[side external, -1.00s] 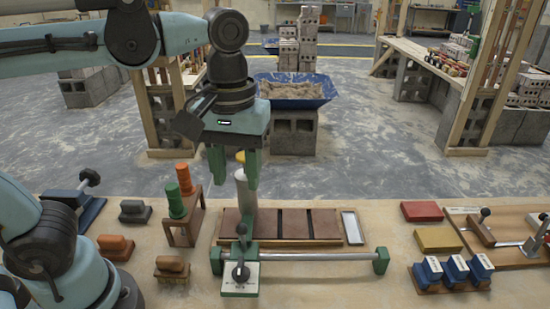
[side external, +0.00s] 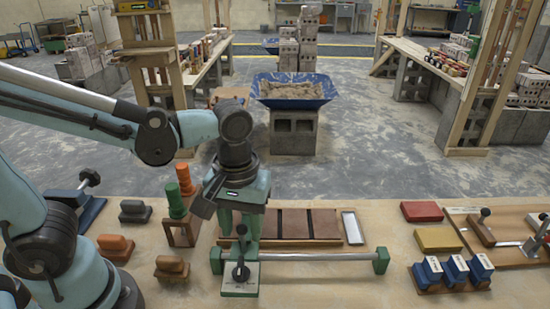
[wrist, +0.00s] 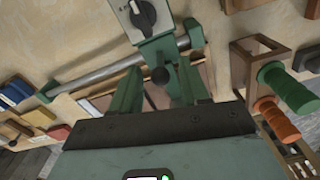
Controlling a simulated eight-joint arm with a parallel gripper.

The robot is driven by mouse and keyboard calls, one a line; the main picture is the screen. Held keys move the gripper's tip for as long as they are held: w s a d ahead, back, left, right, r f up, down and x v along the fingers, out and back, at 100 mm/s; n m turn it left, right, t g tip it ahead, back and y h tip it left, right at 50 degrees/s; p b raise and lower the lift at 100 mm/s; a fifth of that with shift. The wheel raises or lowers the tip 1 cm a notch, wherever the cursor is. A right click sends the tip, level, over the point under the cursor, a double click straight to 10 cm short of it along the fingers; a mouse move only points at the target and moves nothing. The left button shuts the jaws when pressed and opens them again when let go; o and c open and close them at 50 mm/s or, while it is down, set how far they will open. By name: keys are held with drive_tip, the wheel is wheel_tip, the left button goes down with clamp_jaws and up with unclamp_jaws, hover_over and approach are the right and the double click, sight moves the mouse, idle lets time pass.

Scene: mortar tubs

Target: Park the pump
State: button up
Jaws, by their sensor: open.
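No part is labelled as a pump. A green carriage (side external: 240,278) with a pale plate and black dial sits at the left end of a metal rail (side external: 315,257). My gripper (side external: 240,236) is open and low over the carriage, pointing down. The carriage's dial (wrist: 143,14) shows beyond the fingertips. The white cylinder seen earlier behind the gripper is hidden.
A brown tiled board (side external: 310,226) lies behind the rail. A wooden stand (side external: 181,232) with green and orange cylinders is close on the left. Red (side external: 422,211) and yellow (side external: 438,239) blocks and blue blocks (side external: 455,268) lie right. The bench front right of the carriage is clear.

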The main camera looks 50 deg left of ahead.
drive_tip(key=shift+f, duration=1.75)
clamp_jaws()
